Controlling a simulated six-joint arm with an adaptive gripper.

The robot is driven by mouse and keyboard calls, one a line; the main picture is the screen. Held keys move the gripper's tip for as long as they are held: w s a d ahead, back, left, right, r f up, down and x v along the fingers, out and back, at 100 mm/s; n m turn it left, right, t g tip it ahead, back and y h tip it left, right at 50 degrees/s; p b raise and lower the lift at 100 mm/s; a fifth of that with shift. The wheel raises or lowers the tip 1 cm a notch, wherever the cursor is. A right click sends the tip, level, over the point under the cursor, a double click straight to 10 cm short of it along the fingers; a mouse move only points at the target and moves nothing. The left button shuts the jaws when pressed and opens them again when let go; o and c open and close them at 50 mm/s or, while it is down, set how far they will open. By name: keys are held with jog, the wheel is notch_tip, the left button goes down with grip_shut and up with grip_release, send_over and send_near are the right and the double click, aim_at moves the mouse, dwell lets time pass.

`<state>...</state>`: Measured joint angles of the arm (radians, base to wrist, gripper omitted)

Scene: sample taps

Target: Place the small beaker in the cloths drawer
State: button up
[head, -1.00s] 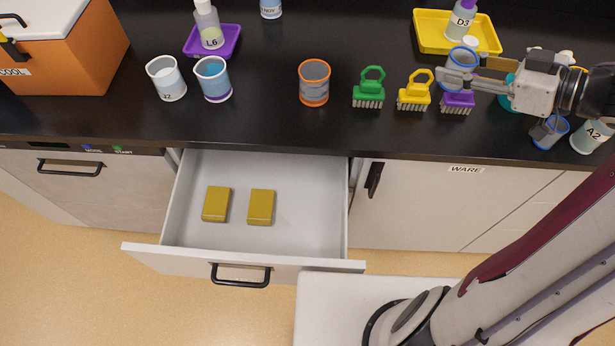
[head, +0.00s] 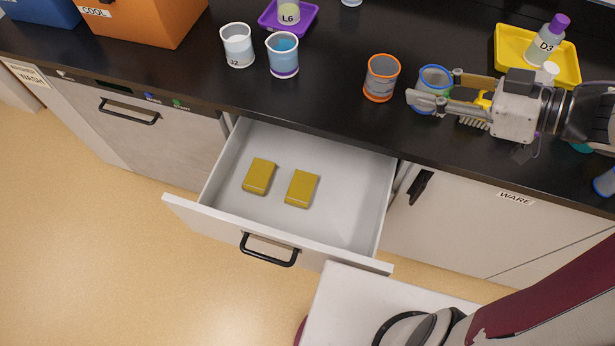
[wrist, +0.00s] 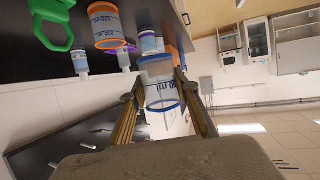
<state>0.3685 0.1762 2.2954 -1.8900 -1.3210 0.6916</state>
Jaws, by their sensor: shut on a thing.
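My gripper (head: 436,91) is shut on a clear beaker with a blue rim (head: 431,88), above the black counter just right of the orange-rimmed beaker. In the wrist view the blue-rimmed beaker (wrist: 160,84) sits between the two fingers, with printed marks on its side. The cloths drawer (head: 345,222) is pulled open below the counter, to the left of my gripper. Two folded yellow cloths lie in its left part, one left (head: 259,176) and one right (head: 301,188). The drawer's right part is bare.
The orange-rimmed beaker (head: 382,78) stands left of my gripper. Farther left stand a white-rimmed cup (head: 238,45) and a cup of blue liquid (head: 283,55). A yellow tray (head: 508,62) holds bottle D3. Brushes are partly hidden behind my gripper.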

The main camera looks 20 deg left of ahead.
jog(key=s+a+n+g, duration=0.3)
jog(key=s+a+g, duration=0.1)
jog(key=s+a, duration=0.65)
send_over(334, 213)
notch_tip(334, 213, down, 25)
dwell(1.5)
jog(key=shift+w+f, duration=0.1)
jog(key=shift+f, duration=0.1)
jog(key=shift+f, duration=2.75)
jog(key=shift+f, duration=2.05)
jog(key=shift+f, duration=0.7)
